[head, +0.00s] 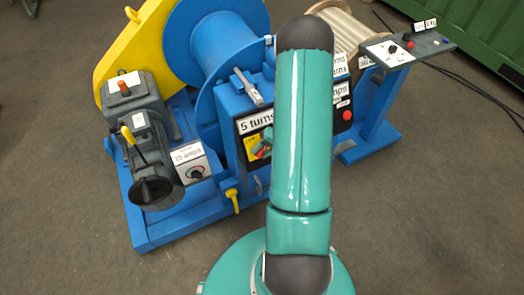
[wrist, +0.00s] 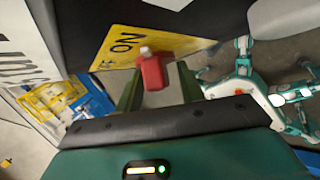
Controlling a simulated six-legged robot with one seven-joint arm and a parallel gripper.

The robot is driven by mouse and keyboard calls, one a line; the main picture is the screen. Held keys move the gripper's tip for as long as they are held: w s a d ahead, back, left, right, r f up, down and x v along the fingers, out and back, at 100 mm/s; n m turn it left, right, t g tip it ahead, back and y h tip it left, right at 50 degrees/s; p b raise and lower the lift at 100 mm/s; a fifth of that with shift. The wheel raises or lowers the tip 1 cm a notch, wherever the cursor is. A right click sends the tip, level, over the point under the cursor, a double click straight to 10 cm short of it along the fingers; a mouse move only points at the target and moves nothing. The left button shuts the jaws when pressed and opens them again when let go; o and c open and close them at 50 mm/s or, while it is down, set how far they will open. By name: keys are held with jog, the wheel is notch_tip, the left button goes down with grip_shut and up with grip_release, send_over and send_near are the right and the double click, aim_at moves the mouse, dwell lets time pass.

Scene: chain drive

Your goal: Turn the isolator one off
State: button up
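The isolator's red handle (wrist: 153,74) shows in the wrist view in front of a yellow plate (wrist: 122,46) marked "ON", with another partly hidden marking beside it. My gripper (wrist: 159,72) has its two greenish fingers apart, one on each side of the red handle. I see gaps beside the handle, but cannot tell whether either finger touches it. In the head view the yellow plate (head: 250,149) and a little red show on the dark panel front, left of my arm. My arm hides much of the panel and most of the gripper there.
Left are a grey gearbox (head: 133,110), a small dial box (head: 190,163) and a yellow lever (head: 233,199). A raised control desk (head: 412,46) stands right. The front floor is clear.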

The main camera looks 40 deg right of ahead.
grip_shut()
dwell(0.4)
jog(key=n+g+h, duration=0.1)
jog(key=n+h, duration=0.1)
jog(key=shift+g+h, duration=0.4)
jog(key=n+g+h, duration=0.1)
jog(key=n+h, duration=0.2)
jog(key=h, duration=0.1)
jog(key=shift+g, duration=0.3)
jog(key=n+h, duration=0.2)
jog(key=h, duration=0.1)
jog(key=shift+g+h, duration=0.3)
jog(key=shift+s+d+n+h, duration=0.1)
jog(key=shift+d+n+h, duration=0.05)
jog(key=shift+n+h, duration=1.3)
jog(key=shift+h, duration=0.35)
